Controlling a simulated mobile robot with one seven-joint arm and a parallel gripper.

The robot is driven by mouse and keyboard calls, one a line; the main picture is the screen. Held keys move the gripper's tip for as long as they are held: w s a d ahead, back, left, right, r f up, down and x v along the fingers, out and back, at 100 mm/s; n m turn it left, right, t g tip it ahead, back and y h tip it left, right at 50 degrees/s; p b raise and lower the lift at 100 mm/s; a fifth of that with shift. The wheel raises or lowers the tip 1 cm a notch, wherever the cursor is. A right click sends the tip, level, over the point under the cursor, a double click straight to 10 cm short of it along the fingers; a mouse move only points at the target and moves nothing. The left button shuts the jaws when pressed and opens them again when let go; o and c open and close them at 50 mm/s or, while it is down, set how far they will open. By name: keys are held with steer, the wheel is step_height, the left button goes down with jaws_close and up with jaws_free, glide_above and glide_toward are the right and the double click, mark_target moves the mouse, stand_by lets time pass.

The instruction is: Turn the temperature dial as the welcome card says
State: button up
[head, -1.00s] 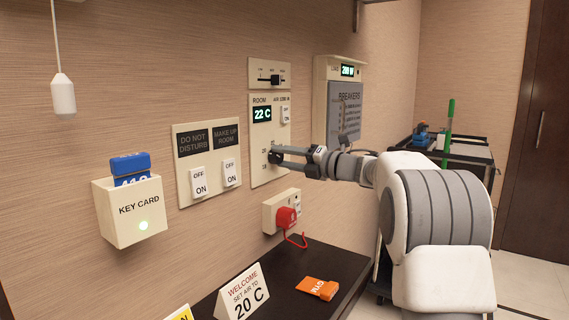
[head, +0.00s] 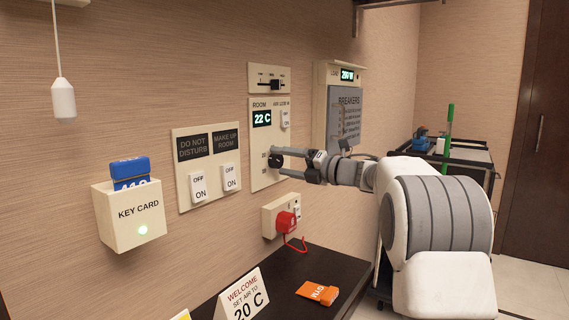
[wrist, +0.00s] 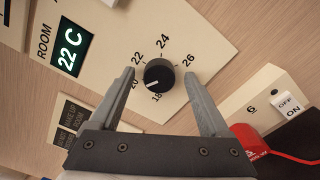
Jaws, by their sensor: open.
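The black temperature dial (wrist: 159,75) is on the room panel (head: 264,178), among printed marks from 18 to 26. Its white pointer line is toward the lower left in the wrist view, on the 20 and 18 side. The room display (head: 262,118) reads 22 C. The welcome card (head: 243,298) stands on the dark desk and reads "SET AIR TO 20 C". My gripper (wrist: 159,76) is open, with one finger on either side of the dial. Gaps show between the fingers and the knob in the wrist view.
The breaker box (head: 343,110) is to the right. An orange tag (head: 318,292) lies on the desk.

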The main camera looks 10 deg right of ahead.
steer(key=p+v, duration=0.2)
steer(key=v, duration=1.5)
steer(key=shift+p, duration=0.3)
steer(key=shift+s+d+r, duration=0.1)
steer(key=shift+s+r, duration=0.05)
step_height(320, 180, up, 7)
steer(key=w+m+t+h, duration=0.1)
steer(key=m+t+h, duration=0.5)
steer(key=m+h, duration=0.3)
steer(key=s+m+g+h, duration=0.1)
steer(key=s+m+h, duration=0.4)
steer(key=m, duration=0.6)
steer(key=s+a+f+m+g, duration=0.4)
steer(key=s+f, duration=0.3)
steer(key=s, duration=0.2)
steer(key=s+a+f+m+g, duration=0.4)
steer(key=s+f, duration=0.4)
steer(key=s, duration=0.2)
steer(key=s+a+f+m+g+y, duration=0.1)
steer(key=s+a+f+m+g, duration=0.3)
steer(key=s+f, duration=0.3)
steer(key=s+m, duration=0.1)
steer(key=s, duration=0.2)
steer(key=shift+a+f, duration=0.2)
